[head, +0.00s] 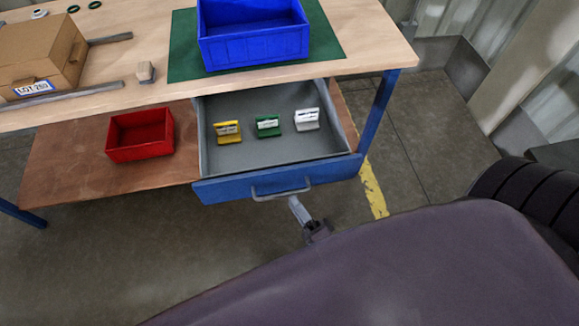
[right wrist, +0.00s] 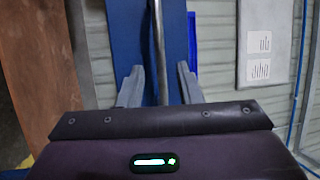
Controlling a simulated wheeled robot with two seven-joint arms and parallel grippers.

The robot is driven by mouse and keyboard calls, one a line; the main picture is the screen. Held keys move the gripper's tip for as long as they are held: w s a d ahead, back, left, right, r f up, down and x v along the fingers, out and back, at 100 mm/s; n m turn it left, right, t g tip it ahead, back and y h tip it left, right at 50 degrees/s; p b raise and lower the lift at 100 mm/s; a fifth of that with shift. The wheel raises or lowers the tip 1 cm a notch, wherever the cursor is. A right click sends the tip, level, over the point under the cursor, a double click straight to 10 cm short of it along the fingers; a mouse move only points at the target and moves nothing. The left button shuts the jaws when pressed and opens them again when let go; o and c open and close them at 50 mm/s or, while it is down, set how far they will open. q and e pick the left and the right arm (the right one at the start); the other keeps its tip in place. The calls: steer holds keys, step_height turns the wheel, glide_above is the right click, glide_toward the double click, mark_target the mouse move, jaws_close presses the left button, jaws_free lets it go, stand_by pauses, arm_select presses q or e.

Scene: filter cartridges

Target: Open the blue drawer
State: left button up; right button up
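The blue drawer (head: 285,182) under the workbench is pulled well out, its grey inside showing. A yellow cartridge (head: 228,132), a green cartridge (head: 267,126) and a white cartridge (head: 306,120) lie in it. The grey bar handle (head: 281,193) is on its front. My right gripper (head: 297,207) is just in front of the handle's right part. In the right wrist view, the fingers (right wrist: 160,68) are apart, with the handle bar (right wrist: 158,35) seen between them and a gap on each side. Contact with the bar cannot be made out. My left gripper is not in view.
A red bin (head: 140,154) stands on the brown lower shelf (head: 60,165), left of the drawer. On the bench top are a blue crate (head: 255,50) on a green mat (head: 183,58) and a cardboard box (head: 40,55).

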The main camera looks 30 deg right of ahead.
steer(key=shift+v, duration=1.8)
steer(key=s+a+f+n+g+y, duration=0.15)
steer(key=f+n+g, duration=0.25)
steer(key=f, duration=0.6)
steer(key=s+a+f+n+g+h, duration=0.15)
steer(key=f+n+g, duration=0.35)
steer(key=f, duration=0.5)
steer(key=s+d+f+n+g+h, duration=0.1)
steer(key=s+d+f+n+g, duration=0.3)
steer(key=s+f, duration=0.3)
steer(key=s+d+f+n+g+h, duration=0.1)
steer(key=s+d+f+n+g, duration=0.3)
steer(key=s+f, duration=0.4)
steer(key=shift+s+d+n+g+p, duration=0.35)
steer(key=shift+s+n+g, duration=0.35)
steer(key=shift+g, duration=0.2)
